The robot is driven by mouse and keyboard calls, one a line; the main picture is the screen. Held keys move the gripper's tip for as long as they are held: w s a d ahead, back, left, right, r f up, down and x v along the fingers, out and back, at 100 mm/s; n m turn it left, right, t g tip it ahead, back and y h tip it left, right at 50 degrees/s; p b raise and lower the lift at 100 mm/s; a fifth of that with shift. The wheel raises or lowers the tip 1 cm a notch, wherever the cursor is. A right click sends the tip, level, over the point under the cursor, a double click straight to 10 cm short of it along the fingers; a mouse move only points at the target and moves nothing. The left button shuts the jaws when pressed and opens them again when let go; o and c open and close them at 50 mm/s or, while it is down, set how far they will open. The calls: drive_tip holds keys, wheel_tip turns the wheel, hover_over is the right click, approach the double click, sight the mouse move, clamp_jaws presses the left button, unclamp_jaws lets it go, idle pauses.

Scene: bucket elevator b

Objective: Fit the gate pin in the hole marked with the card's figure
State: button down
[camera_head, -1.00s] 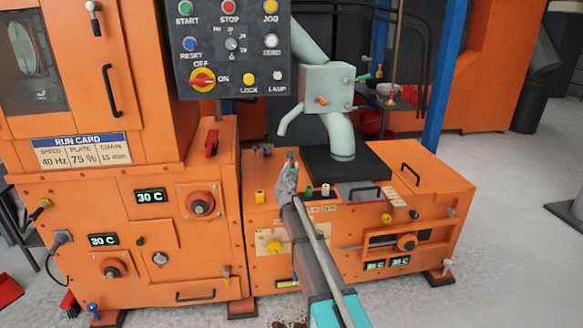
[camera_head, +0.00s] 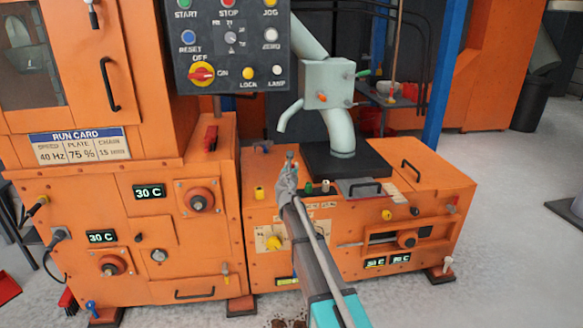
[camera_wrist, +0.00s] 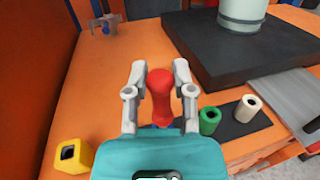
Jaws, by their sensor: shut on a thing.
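My gripper (camera_head: 289,163) is over the top of the low orange cabinet, left of the green and white parts. In the wrist view, my gripper (camera_wrist: 158,92) is shut on a waisted red handle (camera_wrist: 160,98), which stands between its two grey fingers. I take this for the gate pin; its lower end is hidden behind my wrist. In the head view the fingers hide it. The run card (camera_head: 81,146) on the left cabinet reads speed 40 Hz, plate 75 %, chain 15 mm. Small pale labels (camera_head: 320,206) sit on the front edge near the gripper, too small to read.
Hollow-topped yellow (camera_wrist: 73,155), green (camera_wrist: 209,121) and white (camera_wrist: 247,108) parts stand around the gripper. Behind is a black slab (camera_head: 346,161) bearing a pale green spout (camera_head: 340,132). The control panel (camera_head: 234,50) hangs above left.

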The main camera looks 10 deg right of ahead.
drive_tip(key=shift+f+b, duration=1.15)
drive_tip(key=shift+f, duration=0.05)
drive_tip(key=shift+c, duration=2)
unclamp_jaws()
drive_tip(key=shift+s, duration=0.1)
drive_tip(key=v, duration=1.2)
